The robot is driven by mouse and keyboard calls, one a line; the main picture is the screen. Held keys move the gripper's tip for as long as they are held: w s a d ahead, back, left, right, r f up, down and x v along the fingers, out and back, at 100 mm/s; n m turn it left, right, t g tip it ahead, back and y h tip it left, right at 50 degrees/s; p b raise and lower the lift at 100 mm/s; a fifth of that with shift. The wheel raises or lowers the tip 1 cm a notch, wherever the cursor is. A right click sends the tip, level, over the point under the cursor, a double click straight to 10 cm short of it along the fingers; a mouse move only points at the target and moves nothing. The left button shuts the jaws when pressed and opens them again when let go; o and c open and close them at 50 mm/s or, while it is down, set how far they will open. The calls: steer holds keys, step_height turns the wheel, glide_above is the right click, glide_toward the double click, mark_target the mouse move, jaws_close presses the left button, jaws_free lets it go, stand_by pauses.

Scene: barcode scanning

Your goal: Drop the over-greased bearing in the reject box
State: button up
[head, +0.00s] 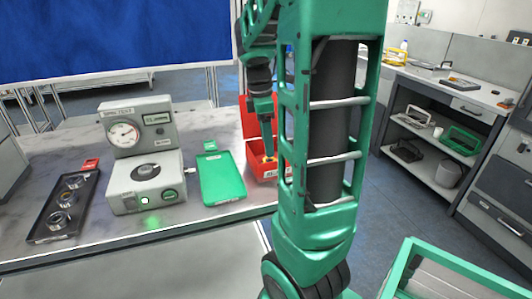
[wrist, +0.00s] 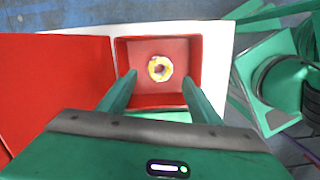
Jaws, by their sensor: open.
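The bearing (wrist: 160,68) is a ring smeared with yellow grease. In the wrist view it lies on the floor of the red reject box (wrist: 205,62), apart from the box walls. My gripper (wrist: 157,76) is above the box with its two green fingers spread apart and nothing between them. In the head view my gripper (head: 270,155) points down over the red box (head: 253,166). My arm hides the right part of the box there, and only a bit of yellow shows near the fingertips.
A green tray (head: 222,180) stands just left of the red box. A grey test device (head: 145,190) with a dial and a lit green lamp stands further left. A dark tray (head: 45,226) with several bearings is at the far left. A red panel (wrist: 55,85) rises beside the box.

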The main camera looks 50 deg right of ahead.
step_height(320, 180, up, 7)
steer(key=s+a+f+m, duration=0.5)
steer(key=s+a+m, duration=0.2)
steer(key=a+m, duration=0.1)
steer(key=s+a+f+m+t+y, duration=0.1)
steer(key=s+a+f+m, duration=0.4)
steer(key=s+a+m, duration=0.2)
steer(key=shift+s+a+m, duration=0.2)
steer(key=shift+a+m, duration=0.15)
steer(key=shift+m, duration=0.05)
steer(key=shift+c, duration=0.6)
